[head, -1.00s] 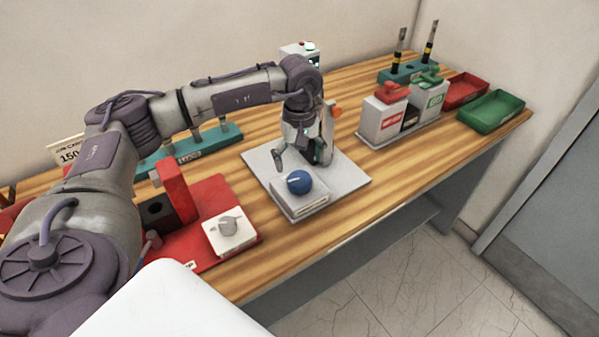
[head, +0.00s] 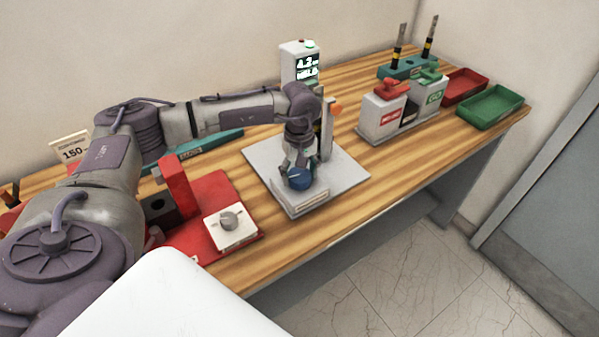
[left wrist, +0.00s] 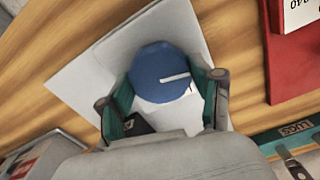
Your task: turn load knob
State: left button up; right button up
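The blue round knob (head: 299,179) with a white pointer line sits on a light box on a grey plate (head: 345,178). My left gripper (head: 298,170) is right above and at the knob. In the left wrist view the knob (left wrist: 160,76) lies between the two open fingers (left wrist: 163,92), one on each side; its white pointer points to the right. I cannot tell whether the fingers touch it. A second, grey knob (head: 229,221) sits on a white box on the red base at the left. My right gripper is not in view.
A meter with a lit display (head: 302,65) stands behind the plate. A post with an orange part (head: 328,125) is close beside my gripper. A red block (head: 176,188) stands at the left. Red and green switch boxes (head: 400,110) and trays (head: 491,107) are at the right.

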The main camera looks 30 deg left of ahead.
pick_arm(q)
jog(key=shift+c, duration=1.2)
jog(key=n+b, duration=0.2)
jog(key=n, duration=0.1)
jog(key=shift+f, duration=0.15)
jog(key=n+b, duration=0.4)
jog(key=n, duration=0.2)
jog(key=n+b, duration=0.1)
jog(key=n, duration=0.4)
jog(key=shift+n+b, duration=0.4)
jog(key=shift+r+n+b, duration=0.2)
jog(key=shift+n+b, duration=0.3)
jog(key=shift+n, duration=1.8)
